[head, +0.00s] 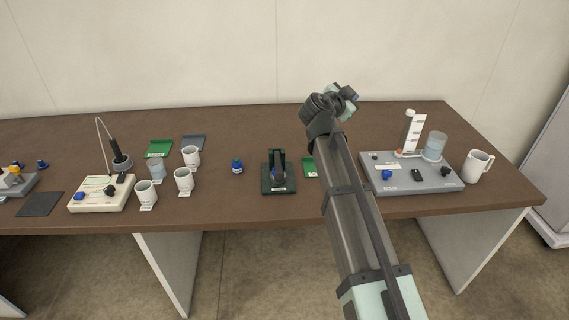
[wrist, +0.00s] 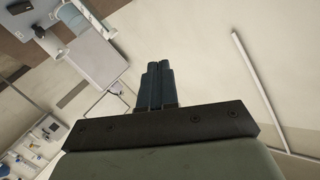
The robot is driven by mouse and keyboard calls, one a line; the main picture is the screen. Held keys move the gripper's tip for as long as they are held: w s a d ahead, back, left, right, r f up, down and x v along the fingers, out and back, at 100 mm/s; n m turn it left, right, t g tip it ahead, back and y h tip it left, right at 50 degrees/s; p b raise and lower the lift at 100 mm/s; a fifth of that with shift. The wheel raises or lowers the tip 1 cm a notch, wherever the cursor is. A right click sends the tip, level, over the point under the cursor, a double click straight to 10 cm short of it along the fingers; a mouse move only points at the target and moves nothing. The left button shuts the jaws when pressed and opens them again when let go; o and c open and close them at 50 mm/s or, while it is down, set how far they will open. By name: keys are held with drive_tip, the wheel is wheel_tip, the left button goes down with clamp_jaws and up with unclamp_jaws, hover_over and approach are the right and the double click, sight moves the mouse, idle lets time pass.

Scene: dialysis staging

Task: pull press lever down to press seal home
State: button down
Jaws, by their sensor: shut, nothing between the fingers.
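The press (head: 279,186) is a small dark green and black device with a white label on its front edge, standing near the table's middle in the head view. A dark upright part rises from its base; I cannot tell the lever from the frame, and the seal is not discernible. My gripper (wrist: 158,68) is shut and empty in the wrist view, its two dark fingers side by side. In the head view my arm's end is raised at the right of the press, well apart from it, with the fingers not clearly visible. The press is not in the wrist view.
A green tray (head: 309,167) lies between the press and my arm. A blue-capped bottle (head: 237,167) stands left of the press. Several white cups and a cream device (head: 101,197) are further left. A grey device (head: 410,183) and a white mug (head: 476,168) stand at right.

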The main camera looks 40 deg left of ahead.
drive_tip(key=w+a+g, duration=0.1)
drive_tip(key=a+g, duration=0.3)
drive_tip(key=n+g+y, duration=0.1)
drive_tip(key=n+g, duration=1.1)
drive_tip(key=n, duration=0.2)
hover_over(278, 165)
drive_tip(key=s+d, duration=0.3)
drive_tip(key=d, duration=0.2)
wheel_tip(278, 165, down, 20)
drive_tip(key=shift+w+r, duration=0.2)
drive_tip(key=shift+w, duration=0.05)
